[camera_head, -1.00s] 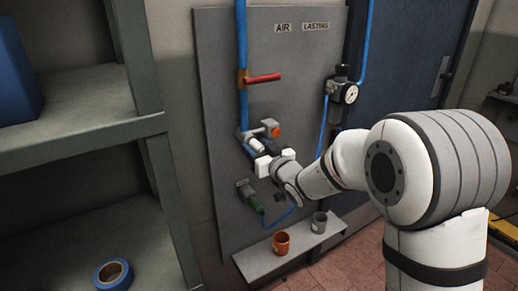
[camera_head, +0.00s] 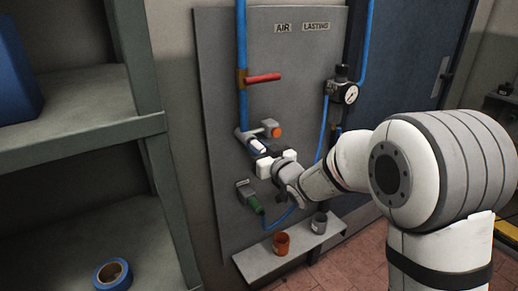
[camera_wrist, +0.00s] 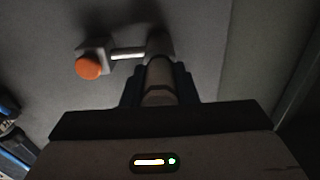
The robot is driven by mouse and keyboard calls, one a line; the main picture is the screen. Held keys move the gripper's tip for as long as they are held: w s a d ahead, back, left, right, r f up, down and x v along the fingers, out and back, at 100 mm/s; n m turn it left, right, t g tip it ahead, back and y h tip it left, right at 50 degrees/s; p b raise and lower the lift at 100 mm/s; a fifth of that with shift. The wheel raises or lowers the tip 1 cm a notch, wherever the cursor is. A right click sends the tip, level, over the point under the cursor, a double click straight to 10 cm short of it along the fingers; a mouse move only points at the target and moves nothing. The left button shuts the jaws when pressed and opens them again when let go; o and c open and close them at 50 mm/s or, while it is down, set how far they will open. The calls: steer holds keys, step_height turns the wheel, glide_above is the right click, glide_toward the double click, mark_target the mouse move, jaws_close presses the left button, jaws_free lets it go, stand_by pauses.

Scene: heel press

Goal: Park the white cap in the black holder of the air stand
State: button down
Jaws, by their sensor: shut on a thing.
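My gripper (camera_head: 270,153) is in front of the grey panel (camera_head: 225,90) of the air stand. Its dark jaws are shut on a short, pale cylinder, which I take for the white cap (camera_wrist: 158,80); it looks tan-grey in the wrist view's shade. In the head view a white piece (camera_head: 256,146) shows just left of the jaws, near the blue pipe's lower end. I cannot clearly make out the black holder.
An orange knob (camera_head: 276,132) on a valve sits close above the jaws. A red lever (camera_head: 264,78), a gauge (camera_head: 351,94) and a green-handled fitting (camera_head: 255,205) are on the stand. A small ledge (camera_head: 262,266) carries an orange cup (camera_head: 281,243) and a grey cup (camera_head: 319,223).

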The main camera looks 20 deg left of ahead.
steer(key=shift+b+v, duration=0.7)
steer(key=shift+v, duration=2.05)
steer(key=shift+s+d+b, duration=0.15)
steer(key=shift+b, duration=0.2)
steer(key=w+d+f+b, duration=0.3)
steer(key=f+b, duration=0.3)
steer(key=f, duration=0.2)
steer(key=w+d+f+b, duration=0.3)
steer(key=f+b, duration=0.3)
steer(key=f, duration=0.2)
steer(key=w+d+f+b, duration=0.3)
steer(key=w+f+b, duration=0.2)
steer(key=f, duration=0.3)
steer(key=shift+w+d+b, duration=0.2)
steer(key=shift+d+b, duration=0.2)
steer(key=shift+a, duration=0.1)
steer(key=shift+x, duration=2.45)
